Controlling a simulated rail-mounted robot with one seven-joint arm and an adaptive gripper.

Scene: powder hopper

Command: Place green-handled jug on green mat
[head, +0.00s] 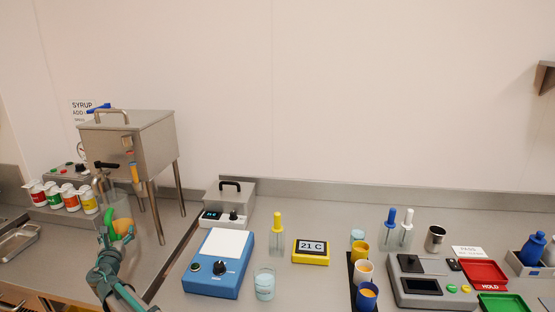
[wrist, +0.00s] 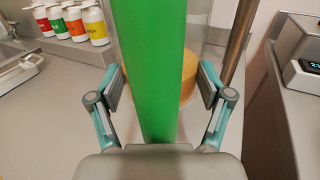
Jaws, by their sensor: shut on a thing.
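The jug (wrist: 187,90) is clear, with orange contents low inside and a wide green handle (wrist: 140,70). In the head view the jug (head: 123,229) is at the left, below the steel hopper, partly hidden by my gripper (head: 107,232). In the wrist view my gripper (wrist: 160,90) is shut on the green handle, which stands upright between its fingers. The jug's base is hidden, so I cannot tell whether it touches the counter. A flat green mat (head: 503,303) with a dark rim lies at the bottom right of the head view, partly cut off.
The steel hopper (head: 128,140) stands on legs beside the jug. Several syrup bottles (head: 62,198) are left. A blue scale (head: 219,263), a glass beaker (head: 264,284), a yellow thermometer (head: 311,251), cups (head: 365,271) and a red HOLD mat (head: 484,274) occupy the right counter.

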